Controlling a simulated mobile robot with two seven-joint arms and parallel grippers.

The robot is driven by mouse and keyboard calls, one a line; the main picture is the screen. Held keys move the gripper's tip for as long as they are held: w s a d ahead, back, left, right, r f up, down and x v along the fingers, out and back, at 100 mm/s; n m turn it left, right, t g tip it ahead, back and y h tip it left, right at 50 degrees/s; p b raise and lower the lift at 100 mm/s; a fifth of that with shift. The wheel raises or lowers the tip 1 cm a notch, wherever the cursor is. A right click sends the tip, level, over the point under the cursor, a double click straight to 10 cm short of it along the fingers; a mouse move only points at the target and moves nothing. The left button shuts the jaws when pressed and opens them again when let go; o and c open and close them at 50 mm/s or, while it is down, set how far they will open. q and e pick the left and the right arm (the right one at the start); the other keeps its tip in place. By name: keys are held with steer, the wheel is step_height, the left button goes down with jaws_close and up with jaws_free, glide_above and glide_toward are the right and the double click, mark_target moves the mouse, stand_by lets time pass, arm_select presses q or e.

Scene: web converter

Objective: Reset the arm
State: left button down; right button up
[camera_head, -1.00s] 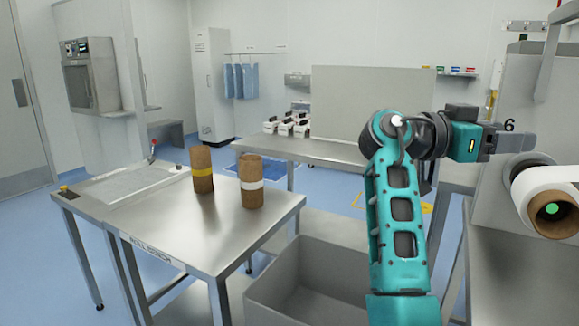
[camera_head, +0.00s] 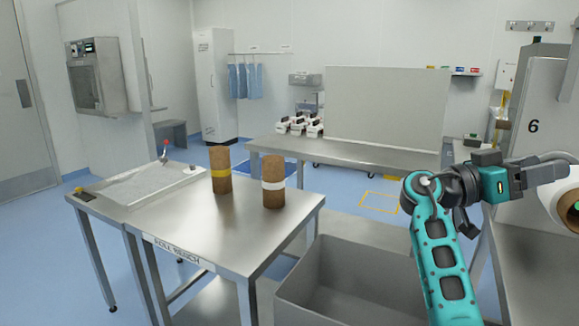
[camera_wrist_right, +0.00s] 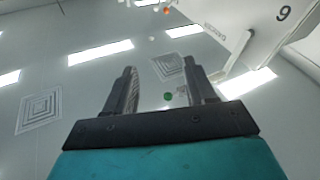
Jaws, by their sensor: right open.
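My right arm (camera_head: 440,255) is teal and rises from the bottom right of the head view. It bends at a dark joint, and its far end points to the right. My right gripper (camera_head: 556,167) is grey and shows near the right edge, in front of the machine and close to the white roll in the picture. In the right wrist view the gripper (camera_wrist_right: 164,72) is open, with its two dark fingers apart and nothing held between them. That view looks up at ceiling lights and vents. My left gripper is not in view.
A grey bin (camera_head: 350,262) stands beside my arm. The machine marked 6 (camera_head: 540,95) and a white roll (camera_head: 560,203) are at right.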

steer(key=s+d+f+n+g+h, duration=0.25)
steer(key=d+f+h, duration=0.2)
steer(key=d, duration=0.45)
steer(key=w+f+n+t+y, duration=0.8)
steer(key=w+n+t, duration=0.25)
steer(key=t, duration=0.25)
steer(key=w+a+f+n+t+y, duration=0.3)
steer(key=w+a+n+t+y, duration=0.45)
steer(key=a+y, duration=0.7)
steer(key=s+a+f+g+y, duration=0.1)
steer(key=s+a+f, duration=0.25)
steer(key=f, duration=0.35)
steer(key=s+a+f+g+y, duration=0.1)
steer(key=s+a+f, duration=0.1)
steer(key=s+f, duration=0.35)
steer(key=s+a+f+y, duration=0.2)
steer(key=s+a+f, duration=0.15)
steer(key=f, duration=0.35)
steer(key=s+a+f+g, duration=0.1)
steer(key=s+a+f, duration=0.1)
steer(key=s, duration=0.5)
steer(key=s+a+f+m+g, duration=0.1)
steer(key=s+a+f, duration=0.2)
steer(key=s, duration=0.5)
steer(key=s+a+f+g, duration=0.2)
steer(key=s+f, duration=0.3)
steer(key=s, duration=0.3)
steer(key=shift+s+a+m+y+p, duration=0.15)
steer(key=shift+a+m+y+p, duration=0.15)
steer(key=shift+m+y, duration=0.1)
